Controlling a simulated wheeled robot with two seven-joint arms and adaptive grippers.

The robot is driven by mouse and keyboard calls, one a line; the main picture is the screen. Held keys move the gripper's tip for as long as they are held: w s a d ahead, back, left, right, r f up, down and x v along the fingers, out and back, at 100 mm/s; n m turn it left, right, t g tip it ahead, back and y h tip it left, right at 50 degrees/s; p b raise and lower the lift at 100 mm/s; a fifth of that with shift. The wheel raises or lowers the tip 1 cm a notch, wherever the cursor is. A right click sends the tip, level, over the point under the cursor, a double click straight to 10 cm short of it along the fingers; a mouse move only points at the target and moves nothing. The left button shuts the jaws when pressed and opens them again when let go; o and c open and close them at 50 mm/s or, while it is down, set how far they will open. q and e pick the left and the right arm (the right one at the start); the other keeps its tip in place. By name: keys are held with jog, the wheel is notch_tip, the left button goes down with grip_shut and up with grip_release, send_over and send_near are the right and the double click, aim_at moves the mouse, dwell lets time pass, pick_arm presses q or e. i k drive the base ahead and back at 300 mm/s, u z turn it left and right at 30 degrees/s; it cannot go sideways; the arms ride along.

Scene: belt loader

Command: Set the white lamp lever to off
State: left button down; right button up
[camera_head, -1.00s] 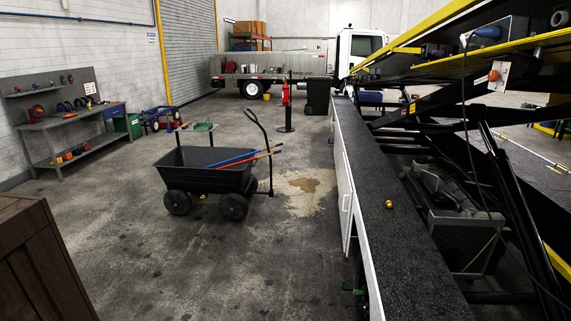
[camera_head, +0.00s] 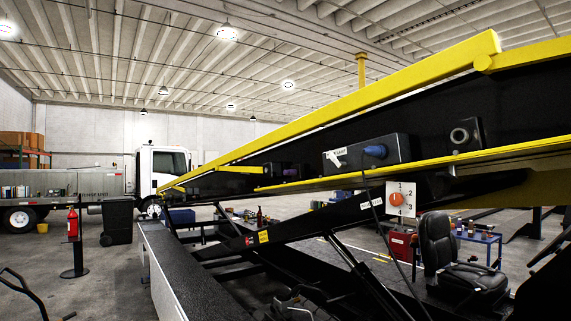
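A black control box (camera_head: 396,148) is mounted on the dark side of the belt loader's raised boom. A small white lever (camera_head: 337,157) sits at the left part of its face, tilted, with small white marking beside it that is too small to read surely. A blue knob (camera_head: 375,151) sticks out to the right of the lever. The lever's exact setting cannot be told. Neither of my grippers shows in the head view.
A white plate with an orange knob and numbers (camera_head: 400,199) hangs below the boom. A yellow rail (camera_head: 340,100) runs above the box. A black seat (camera_head: 440,245) stands at right. The black-topped ledge (camera_head: 180,265) lies below. A fire extinguisher (camera_head: 73,224) stands left.

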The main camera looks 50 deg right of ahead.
aim_at(339, 165)
jog(key=i, duration=2.5)
jog(key=z, duration=4.05)
jog(key=i, duration=0.5)
jog(key=u, duration=0.1)
